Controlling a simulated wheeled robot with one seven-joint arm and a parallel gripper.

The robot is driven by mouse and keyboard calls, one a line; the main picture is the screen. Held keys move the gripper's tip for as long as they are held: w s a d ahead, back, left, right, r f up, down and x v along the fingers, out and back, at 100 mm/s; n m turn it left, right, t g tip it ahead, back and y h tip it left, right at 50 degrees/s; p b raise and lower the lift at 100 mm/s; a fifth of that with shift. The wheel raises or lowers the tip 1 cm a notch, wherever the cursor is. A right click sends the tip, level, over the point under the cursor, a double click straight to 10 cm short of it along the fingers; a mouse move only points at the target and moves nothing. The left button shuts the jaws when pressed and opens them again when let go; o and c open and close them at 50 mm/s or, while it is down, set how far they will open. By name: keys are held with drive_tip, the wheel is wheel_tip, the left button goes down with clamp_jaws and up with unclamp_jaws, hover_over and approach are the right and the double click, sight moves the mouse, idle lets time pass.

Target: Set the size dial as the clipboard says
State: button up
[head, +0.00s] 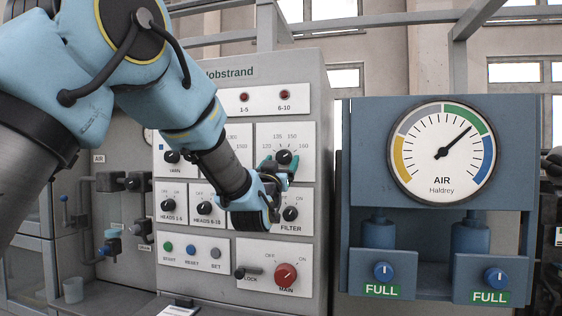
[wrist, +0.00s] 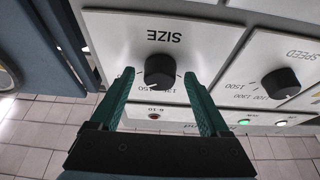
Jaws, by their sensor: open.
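The size dial (head: 284,157) is a black knob on a white plate at the panel's upper right in the head view, with a numbered scale around it. In the wrist view the dial (wrist: 160,70) shows upside down under the word SIZE. My gripper (wrist: 158,78) is open, its two green fingers on either side of the knob; contact cannot be told. The gripper (head: 281,167) also shows at the dial in the head view. The knob's pointer is too small to read. No readable clipboard shows; a white sheet (head: 180,309) at the bottom edge is cut off.
The filter knob (head: 290,213) sits just below my gripper, and the red main switch (head: 286,275) lower down. The speed dial (wrist: 281,83) is beside the size dial. A blue air gauge unit (head: 441,153) stands to the right.

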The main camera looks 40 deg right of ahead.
clamp_jaws()
idle(0.5)
drive_tip(key=shift+f+n+b, duration=0.2)
drive_tip(key=shift+n+b, duration=0.1)
drive_tip(key=shift+b, duration=0.3)
drive_tip(key=shift+n+t+b, duration=0.3)
drive_tip(key=shift+b, duration=0.2)
drive_tip(key=n+b, duration=0.1)
drive_tip(key=b, duration=0.1)
drive_tip(key=n+t+y+b, duration=0.1)
drive_tip(key=n, duration=0.1)
drive_tip(key=shift+s+f+y+b, duration=0.15)
drive_tip(key=shift+y+b, duration=0.15)
drive_tip(key=shift+b, duration=0.1)
drive_tip(key=n+t+y+b, duration=0.1)
drive_tip(key=n+b, duration=0.1)
drive_tip(key=n, duration=0.1)
drive_tip(key=shift+d+b, duration=0.1)
drive_tip(key=shift+b, duration=0.2)
drive_tip(key=shift+s+d+r+n+t+y+b, duration=0.15)
drive_tip(key=shift+n+y+b, duration=0.3)
drive_tip(key=shift+n, duration=0.55)
drive_tip(key=shift+a+r+n+t+y+b, duration=0.2)
drive_tip(key=shift+n+y+b, duration=0.25)
drive_tip(key=shift+n, duration=0.55)
drive_tip(key=shift+r, duration=0.1)
